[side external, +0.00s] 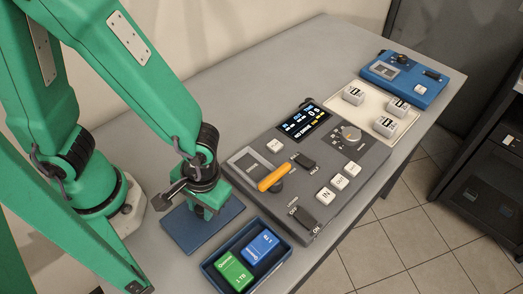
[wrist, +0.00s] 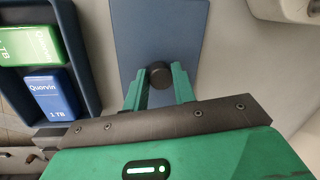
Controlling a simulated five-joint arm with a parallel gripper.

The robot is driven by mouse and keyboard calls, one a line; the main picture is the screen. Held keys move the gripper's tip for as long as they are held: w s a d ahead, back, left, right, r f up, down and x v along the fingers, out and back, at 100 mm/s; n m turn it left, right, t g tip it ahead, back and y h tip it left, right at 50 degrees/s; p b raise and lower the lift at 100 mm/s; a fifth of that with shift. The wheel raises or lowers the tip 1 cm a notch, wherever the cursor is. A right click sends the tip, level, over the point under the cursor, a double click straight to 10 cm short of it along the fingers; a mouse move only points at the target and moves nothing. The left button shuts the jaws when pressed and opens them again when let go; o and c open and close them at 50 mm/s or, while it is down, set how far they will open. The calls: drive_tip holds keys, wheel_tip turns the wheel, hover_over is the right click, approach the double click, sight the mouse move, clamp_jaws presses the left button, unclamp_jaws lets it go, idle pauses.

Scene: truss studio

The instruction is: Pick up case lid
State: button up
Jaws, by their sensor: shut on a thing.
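The case lid (side external: 182,232) is a flat dark-blue panel beside the open case in the side view. In the wrist view the lid (wrist: 160,30) has a round black knob (wrist: 159,74) near its middle. My gripper (side external: 207,211) is over the lid, and in the wrist view its green fingers (wrist: 160,77) are shut on the knob from both sides. The lid looks flat on or very near the table; I cannot tell whether it is lifted. The open blue case (side external: 284,253) holds a green cartridge (side external: 234,272) and a blue cartridge (side external: 260,246).
A grey control console (side external: 272,213) with an orange-handled lever (side external: 274,179) stands right of my gripper. Beyond it are a cream tray (side external: 400,130) with white blocks and a blue device (side external: 412,88). The grey table (side external: 270,85) is clear behind the console.

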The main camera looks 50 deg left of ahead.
sight(202, 209)
wheel_tip(202, 209, up, 10)
drive_tip(key=shift+f, duration=0.15)
idle(0.6)
